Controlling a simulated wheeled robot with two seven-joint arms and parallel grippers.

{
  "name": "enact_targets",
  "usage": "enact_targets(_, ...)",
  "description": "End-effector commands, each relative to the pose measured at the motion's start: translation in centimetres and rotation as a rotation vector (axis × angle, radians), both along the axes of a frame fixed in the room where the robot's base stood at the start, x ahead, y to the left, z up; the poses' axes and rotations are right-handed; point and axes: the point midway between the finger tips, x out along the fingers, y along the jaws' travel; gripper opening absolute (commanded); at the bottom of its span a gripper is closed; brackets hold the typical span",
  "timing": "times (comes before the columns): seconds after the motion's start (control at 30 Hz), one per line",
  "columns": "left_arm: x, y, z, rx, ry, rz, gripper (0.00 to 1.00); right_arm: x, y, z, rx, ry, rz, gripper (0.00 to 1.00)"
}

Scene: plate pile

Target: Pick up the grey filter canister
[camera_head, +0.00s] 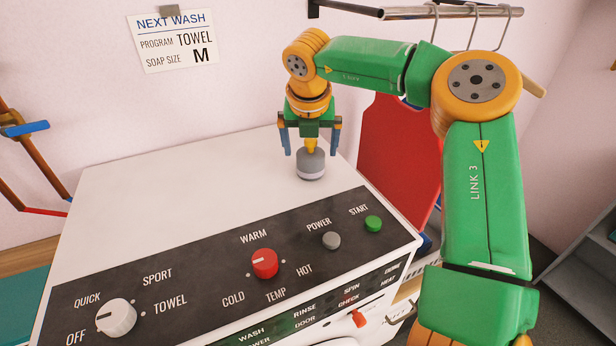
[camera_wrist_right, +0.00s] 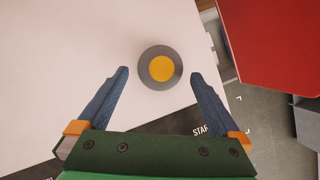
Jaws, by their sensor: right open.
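The grey filter canister (camera_head: 311,167) stands upright on the white top of the washing machine, behind the control panel. It has a darker grey upper part, a pale base and a yellow knob on top. In the right wrist view its round grey top (camera_wrist_right: 147,79) shows with the yellow knob (camera_wrist_right: 162,68) in the middle. My right gripper (camera_head: 311,153) points down directly over it, open, with a blue finger on each side. In the right wrist view the canister lies around the gap between the fingertips (camera_wrist_right: 159,74), with no visible contact. My left gripper is out of view.
The washing machine top (camera_head: 190,180) is otherwise clear. Its panel (camera_head: 200,275) carries a white dial, a red knob and two small buttons. A red board (camera_head: 395,150) stands at the machine's right. A rail with hooks (camera_head: 440,12) hangs above.

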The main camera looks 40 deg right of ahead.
Motion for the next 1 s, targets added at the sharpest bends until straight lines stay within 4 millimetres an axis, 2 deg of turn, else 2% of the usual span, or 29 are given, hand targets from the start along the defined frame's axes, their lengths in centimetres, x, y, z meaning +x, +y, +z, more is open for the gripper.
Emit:
enact_targets(0.03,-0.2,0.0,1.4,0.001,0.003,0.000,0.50,0.2,-0.3,-0.3,0.004,0.008,-0.001,1.00)
enact_targets(0.1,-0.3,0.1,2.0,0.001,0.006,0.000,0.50,0.6,-0.8,-1.7,0.003,0.007,0.000,1.00)
enact_targets(0.23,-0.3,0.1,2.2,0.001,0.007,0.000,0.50,1.0,-1.2,-3.3,0.002,0.003,-0.001,1.00)
enact_targets(0.43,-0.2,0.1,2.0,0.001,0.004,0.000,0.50,1.1,-1.2,-3.6,0.001,-0.001,-0.001,1.00)
enact_targets(0.8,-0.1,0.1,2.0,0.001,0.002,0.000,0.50,1.1,-1.2,-3.5,0.001,-0.001,-0.001,0.00)
enact_targets(1.0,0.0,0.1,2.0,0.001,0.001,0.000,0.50,1.1,-1.2,-3.5,0.002,-0.002,0.000,0.00)
